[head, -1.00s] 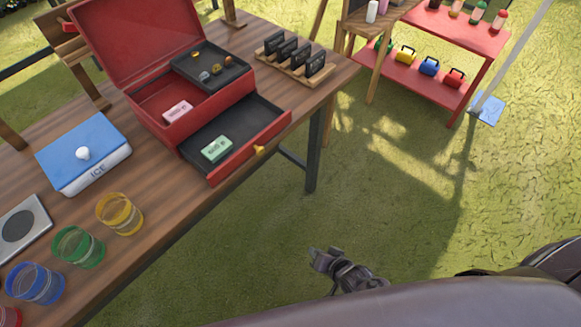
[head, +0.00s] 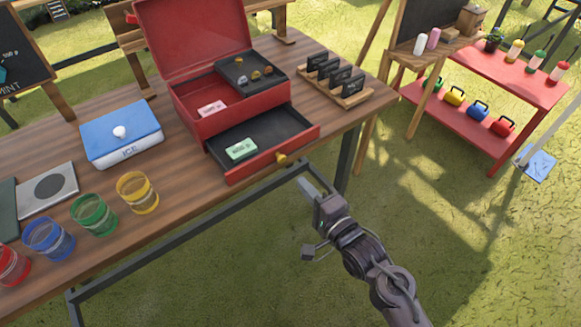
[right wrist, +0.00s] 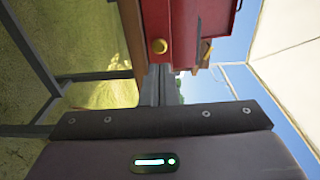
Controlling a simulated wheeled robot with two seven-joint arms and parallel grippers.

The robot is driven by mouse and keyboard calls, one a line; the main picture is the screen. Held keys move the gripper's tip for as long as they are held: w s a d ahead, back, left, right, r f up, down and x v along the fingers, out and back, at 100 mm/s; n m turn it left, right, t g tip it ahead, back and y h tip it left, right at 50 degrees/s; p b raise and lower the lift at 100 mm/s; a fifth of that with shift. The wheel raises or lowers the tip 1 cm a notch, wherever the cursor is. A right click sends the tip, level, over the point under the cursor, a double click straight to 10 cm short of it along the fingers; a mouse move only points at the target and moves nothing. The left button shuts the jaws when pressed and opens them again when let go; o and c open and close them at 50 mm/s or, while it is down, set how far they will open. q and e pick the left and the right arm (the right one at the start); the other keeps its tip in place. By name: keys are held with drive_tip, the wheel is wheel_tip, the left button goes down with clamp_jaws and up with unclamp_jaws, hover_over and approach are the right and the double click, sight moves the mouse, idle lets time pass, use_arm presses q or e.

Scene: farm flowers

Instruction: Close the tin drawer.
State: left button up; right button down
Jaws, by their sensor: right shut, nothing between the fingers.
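The red tin (head: 190,104) stands on the wooden table with its lid (head: 195,35) raised. Its drawer (head: 265,163) is pulled out at the front, with a green banknote bundle (head: 241,149) lying in it. My right gripper (head: 306,187) is shut and empty, below and right of the knob in the head view, apart from the drawer. My left gripper is not in view.
An ice box (head: 120,140) and several coloured glasses (head: 137,193) stand left of the tin. A wooden rack with dark cards (head: 345,97) is to its right. A table leg (head: 347,155) stands near my right gripper. Open grass lies in front.

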sight(275, 154)
drive_tip(key=x, duration=0.6)
drive_tip(key=shift+w+a, duration=0.25)
drive_tip(key=shift+w, duration=0.15)
drive_tip(key=b+x, duration=0.1)
drive_tip(key=x, duration=0.7)
drive_tip(key=shift+w+a+b, duration=0.15)
drive_tip(key=shift+a+b, duration=0.2)
drive_tip(key=shift+a, duration=0.15)
drive_tip(key=shift+r, duration=0.1)
